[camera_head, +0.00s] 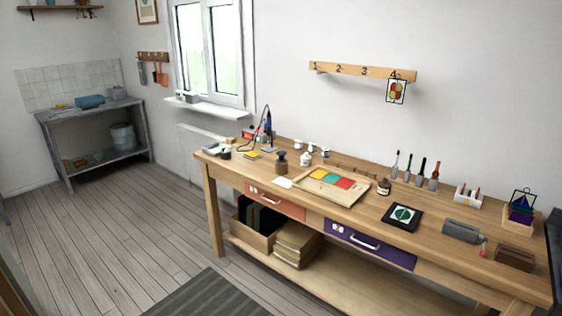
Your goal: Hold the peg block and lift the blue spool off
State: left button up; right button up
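I cannot clearly make out a peg block or a blue spool at this distance. A small wooden block (517,228) stands near the right end of the workbench (400,250), with dark blue and purple pieces (521,212) on it. Their exact shape is too small to tell. A white block (468,197) with upright pieces in it stands to its left. A blue upright item (268,125) is at the bench's far left part, by a thin curved cable. Neither of my grippers shows in the head view.
The bench also holds a tray with coloured tiles (331,183), a dark framed tile (402,217), a grey cylinder (461,231), a brown block (514,257) and several upright tools (420,172). The wooden floor (110,235) left of the bench is clear, with a dark mat (210,297) in front.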

aim_at(281, 159)
jog(key=i+j, duration=0.15)
jog(key=i, duration=0.4)
jog(key=i+j, duration=0.15)
jog(key=i, duration=0.35)
